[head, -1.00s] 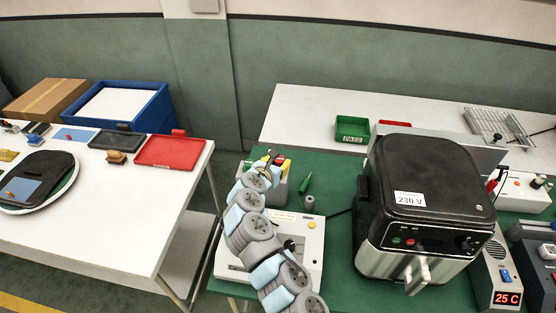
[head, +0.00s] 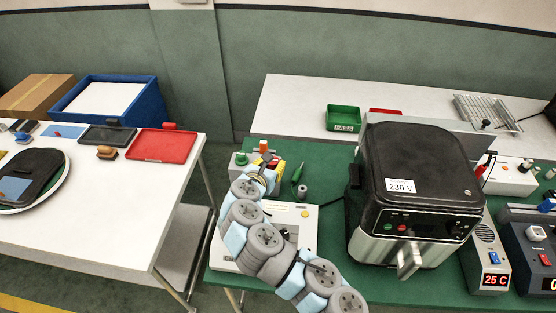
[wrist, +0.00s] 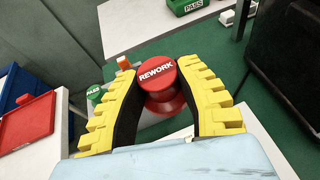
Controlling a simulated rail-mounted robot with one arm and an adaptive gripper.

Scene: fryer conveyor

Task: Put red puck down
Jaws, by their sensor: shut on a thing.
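A red puck (wrist: 158,78) with a white REWORK label sits between the two yellow fingers of my gripper (wrist: 160,72) in the wrist view. My gripper is shut on it, with the fingers along its left and right sides. The label faces the wrist camera. In the head view my gripper (head: 274,165) is at the back left of the green bench, by a grey block. The puck is mostly hidden there. Whether its underside touches anything cannot be told.
A green PASS puck (wrist: 95,93) and an orange piece (wrist: 124,62) stand close left of my gripper. A green PASS tray (head: 343,118) and a red tray (head: 386,112) are farther back. The black fryer (head: 415,175) stands to the right. A red tray (head: 160,147) lies on the left table.

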